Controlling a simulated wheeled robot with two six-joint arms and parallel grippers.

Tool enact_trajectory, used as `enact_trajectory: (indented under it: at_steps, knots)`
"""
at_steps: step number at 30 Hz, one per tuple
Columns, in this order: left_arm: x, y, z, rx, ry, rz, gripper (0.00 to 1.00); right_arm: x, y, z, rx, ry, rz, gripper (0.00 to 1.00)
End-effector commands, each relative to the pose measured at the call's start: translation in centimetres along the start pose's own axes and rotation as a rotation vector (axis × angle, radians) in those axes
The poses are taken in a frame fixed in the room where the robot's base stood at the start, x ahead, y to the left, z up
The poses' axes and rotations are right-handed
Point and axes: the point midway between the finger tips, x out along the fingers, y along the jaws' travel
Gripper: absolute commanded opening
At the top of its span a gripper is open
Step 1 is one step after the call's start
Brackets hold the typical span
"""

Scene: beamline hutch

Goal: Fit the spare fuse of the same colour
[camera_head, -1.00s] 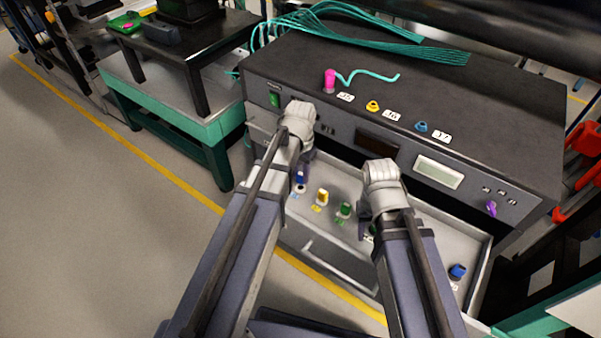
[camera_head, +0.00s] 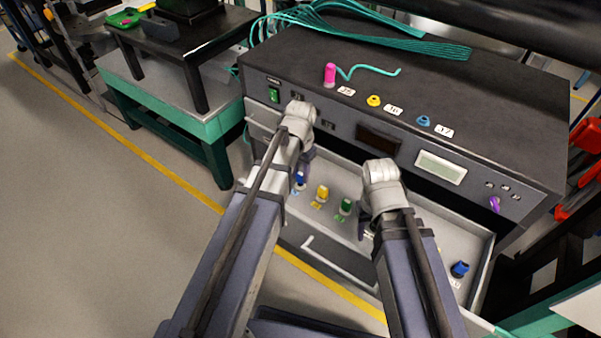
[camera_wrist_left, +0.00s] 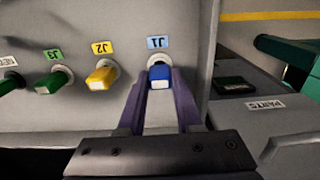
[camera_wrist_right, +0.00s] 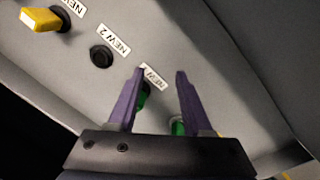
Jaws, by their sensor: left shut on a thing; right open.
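In the left wrist view a blue fuse (camera_wrist_left: 160,76) stands under label J1, in a white collar. My left gripper (camera_wrist_left: 158,88) is shut on it; the head view also shows this gripper (camera_head: 303,165). A yellow fuse (camera_wrist_left: 101,76) at J2 and a green fuse (camera_wrist_left: 52,80) at J3 stand beside it. My right gripper (camera_wrist_right: 160,75) is open around or just above a green spare fuse (camera_wrist_right: 144,92), partly hidden by a finger. Beside it, the black NEW 2 holder (camera_wrist_right: 101,56) is empty. A yellow spare fuse (camera_wrist_right: 43,19) stands farther along.
The fuses stand in the open drawer (camera_head: 300,239) under a dark cabinet (camera_head: 480,100). A blue piece (camera_head: 459,269) sits at the drawer's right end. On top are a pink piece (camera_head: 330,74), a yellow one (camera_head: 374,100) and a blue one (camera_head: 423,121). Drawer walls flank both grippers.

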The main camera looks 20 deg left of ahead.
Motion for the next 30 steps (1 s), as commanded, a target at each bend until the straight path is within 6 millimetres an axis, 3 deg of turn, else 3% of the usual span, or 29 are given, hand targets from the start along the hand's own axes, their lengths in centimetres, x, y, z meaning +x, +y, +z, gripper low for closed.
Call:
enact_trajectory:
  at_steps: [26,27,30]
  knots:
    - [0.95,0.0,0.0,0.0,0.0,0.0,0.0,0.94,-0.09,-0.06,0.0,0.0,0.0,0.5]
    - [0.95,0.0,0.0,0.0,0.0,0.0,0.38,0.94,-0.09,-0.06,0.0,0.0,0.0,0.5]
    - [0.95,0.0,0.0,0.0,0.0,0.0,0.49,0.94,-0.09,-0.06,0.0,0.0,0.0,0.5]
